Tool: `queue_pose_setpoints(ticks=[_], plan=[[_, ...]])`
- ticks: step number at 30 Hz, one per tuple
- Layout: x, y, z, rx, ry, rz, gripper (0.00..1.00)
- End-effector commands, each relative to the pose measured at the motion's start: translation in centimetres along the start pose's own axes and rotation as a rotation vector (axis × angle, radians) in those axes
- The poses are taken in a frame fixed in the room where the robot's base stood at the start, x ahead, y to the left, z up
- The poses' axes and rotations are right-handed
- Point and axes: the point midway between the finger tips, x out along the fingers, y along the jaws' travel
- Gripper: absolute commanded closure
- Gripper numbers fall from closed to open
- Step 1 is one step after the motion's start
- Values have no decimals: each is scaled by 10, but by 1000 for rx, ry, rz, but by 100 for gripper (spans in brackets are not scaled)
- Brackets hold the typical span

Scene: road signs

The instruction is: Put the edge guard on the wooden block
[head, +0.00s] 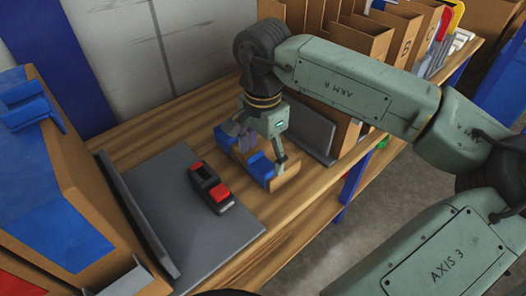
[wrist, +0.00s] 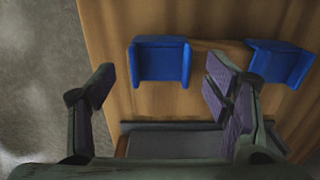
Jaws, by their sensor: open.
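Two blue edge guards show in the wrist view: one (wrist: 160,62) lies between my open fingers, the other (wrist: 280,64) is beyond the right finger. In the head view they are the nearer-right blue piece (head: 261,168) under my gripper and the farther-left blue piece (head: 224,136). A tan wooden block (head: 287,179) shows beside and below the nearer piece. My arm hides part of it. I cannot tell how firmly either guard sits on it. My gripper (wrist: 158,92) points down with its fingers apart and holds nothing.
A grey bookend-like stand (head: 308,130) is just behind my gripper. A grey plate (head: 190,225) with a black and red tool (head: 210,187) lies to the left. A tall carton (head: 55,185) stands at far left. Bare floor (wrist: 40,70) drops away past the bench edge.

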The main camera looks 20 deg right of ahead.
Motion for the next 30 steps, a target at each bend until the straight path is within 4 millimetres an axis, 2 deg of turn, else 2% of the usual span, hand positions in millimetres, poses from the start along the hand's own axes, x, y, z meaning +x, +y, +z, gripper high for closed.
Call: queue_pose_setpoints(ticks=[6, 12, 24, 30], plan=[[-3, 0, 0, 0, 0, 0, 29], [-22, 0, -1, 1, 2, -1, 29], [-109, 0, 0, 0, 1, -1, 29], [-129, 0, 0, 0, 0, 0, 29]])
